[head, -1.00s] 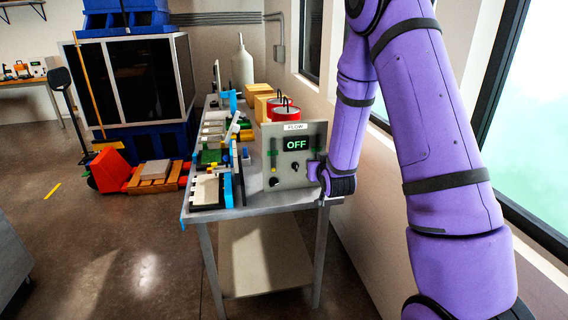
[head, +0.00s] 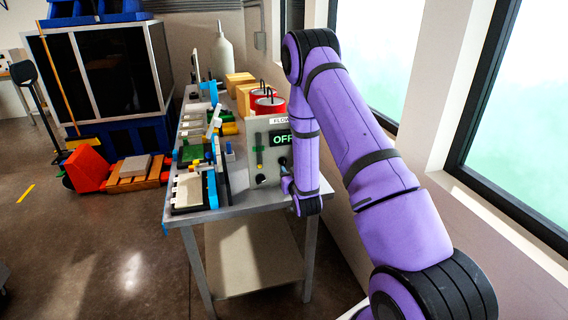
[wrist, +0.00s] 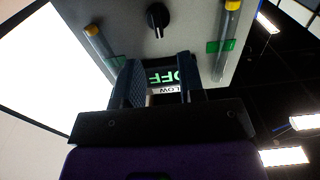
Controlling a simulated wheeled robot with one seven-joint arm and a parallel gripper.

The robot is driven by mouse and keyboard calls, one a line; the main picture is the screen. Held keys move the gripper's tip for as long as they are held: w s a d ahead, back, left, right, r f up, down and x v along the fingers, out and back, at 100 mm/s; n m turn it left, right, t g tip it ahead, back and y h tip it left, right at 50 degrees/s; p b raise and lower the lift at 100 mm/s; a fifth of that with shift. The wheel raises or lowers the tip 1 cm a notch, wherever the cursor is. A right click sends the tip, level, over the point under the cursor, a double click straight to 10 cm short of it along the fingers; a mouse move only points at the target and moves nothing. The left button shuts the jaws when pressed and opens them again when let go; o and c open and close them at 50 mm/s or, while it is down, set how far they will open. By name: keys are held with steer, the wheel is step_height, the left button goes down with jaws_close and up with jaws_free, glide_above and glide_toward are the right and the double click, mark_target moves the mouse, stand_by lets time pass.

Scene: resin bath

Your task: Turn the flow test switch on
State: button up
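The flow test panel (head: 257,139) is a pale grey box at the near end of the bench, with a FLOW label and a green OFF display (head: 282,138). A black knob (head: 260,179) is low on its face. In the wrist view the panel appears upside down, with a black knob (wrist: 157,18) beyond my fingertips and the OFF display (wrist: 164,77) between them. My gripper (wrist: 158,62) is open and empty, its two fingers apart in front of the panel. In the head view my arm hides the panel's right side, and the fingers are hard to make out.
The metal bench (head: 243,202) carries trays and small parts left of the panel. Red cans (head: 269,105), wooden blocks (head: 239,82) and a pale bottle (head: 222,55) stand behind it. A wall with windows is close on the right. Open floor (head: 95,240) is on the left.

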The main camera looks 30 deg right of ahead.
mark_target(284, 161)
steer(key=shift+x, duration=3.15)
jaws_close()
